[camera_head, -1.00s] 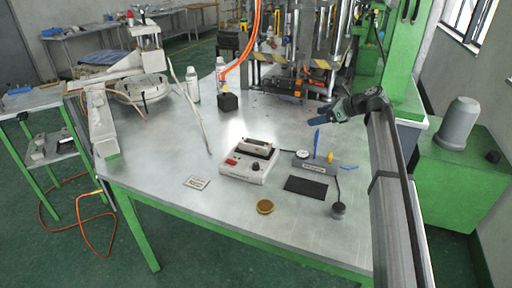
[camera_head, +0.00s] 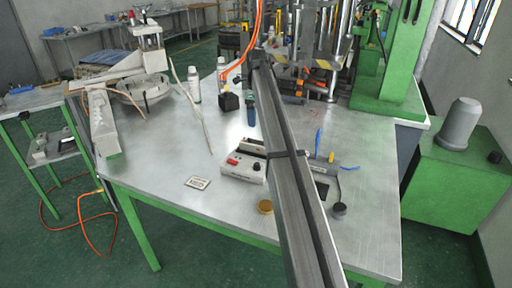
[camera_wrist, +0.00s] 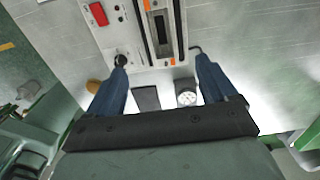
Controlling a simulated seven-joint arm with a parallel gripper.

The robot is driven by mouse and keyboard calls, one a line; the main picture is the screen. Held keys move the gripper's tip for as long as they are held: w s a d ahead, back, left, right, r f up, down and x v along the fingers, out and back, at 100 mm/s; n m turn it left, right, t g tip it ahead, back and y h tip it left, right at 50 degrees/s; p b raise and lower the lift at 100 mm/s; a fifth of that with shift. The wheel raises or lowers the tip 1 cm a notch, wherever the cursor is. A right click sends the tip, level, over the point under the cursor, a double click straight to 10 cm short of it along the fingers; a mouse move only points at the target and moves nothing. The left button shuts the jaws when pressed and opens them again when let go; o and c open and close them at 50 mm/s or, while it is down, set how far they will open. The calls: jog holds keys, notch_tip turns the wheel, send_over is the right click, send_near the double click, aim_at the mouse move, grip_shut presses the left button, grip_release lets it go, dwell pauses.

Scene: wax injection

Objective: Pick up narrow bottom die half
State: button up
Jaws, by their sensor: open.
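My gripper (camera_wrist: 160,58) shows in the wrist view with its two blue fingers spread wide and nothing between them. In the head view my gripper (camera_head: 251,112) hangs above the table, behind the white heater box (camera_head: 240,172). In the wrist view the white box (camera_wrist: 125,35) lies ahead of the fingertips, with a long, narrow dark slotted part (camera_wrist: 160,25) between metal rails. I cannot tell for sure which piece is the narrow bottom die half.
A gold disc (camera_head: 265,207) and a small label card (camera_head: 197,183) lie near the front edge. A black block (camera_head: 228,102) and white bottles (camera_head: 194,86) stand behind. My arm hides part of the table.

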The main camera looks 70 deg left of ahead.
send_over(258, 142)
jog(key=s+d, duration=0.1)
jog(key=d, duration=0.1)
notch_tip(258, 142, down, 8)
jog(key=shift+s+a+r, duration=0.1)
jog(key=shift+r, duration=0.1)
jog(key=shift+w+f, duration=0.2)
jog(key=shift+f, duration=2.55)
jog(key=c, duration=1.4)
jog(key=shift+r, duration=0.15)
